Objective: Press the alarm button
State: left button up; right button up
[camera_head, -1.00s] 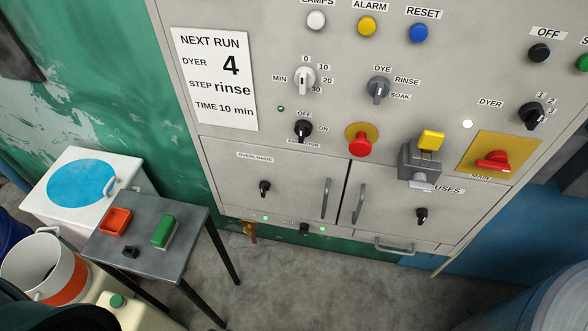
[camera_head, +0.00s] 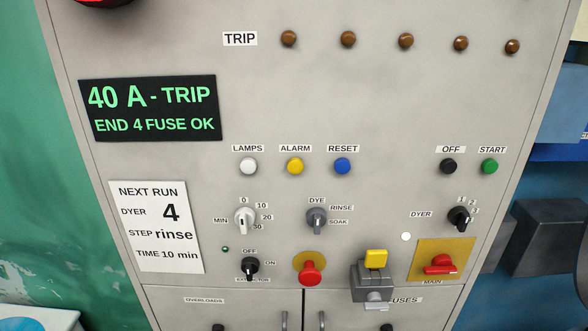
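The alarm button is a round yellow push button (camera_head: 295,166) on the grey control panel (camera_head: 330,110), under a label reading ALARM. It sits between the white lamps button (camera_head: 248,166) and the blue reset button (camera_head: 342,166). Neither of my grippers shows in the head view, and nothing covers the button.
Below are a minutes knob (camera_head: 244,219), a dye knob (camera_head: 316,219), a red mushroom button (camera_head: 310,273) and a grey box with a yellow top (camera_head: 373,278), which stands out from the panel. A red main switch (camera_head: 440,264) is at right. Black off and green start buttons (camera_head: 489,166) are above.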

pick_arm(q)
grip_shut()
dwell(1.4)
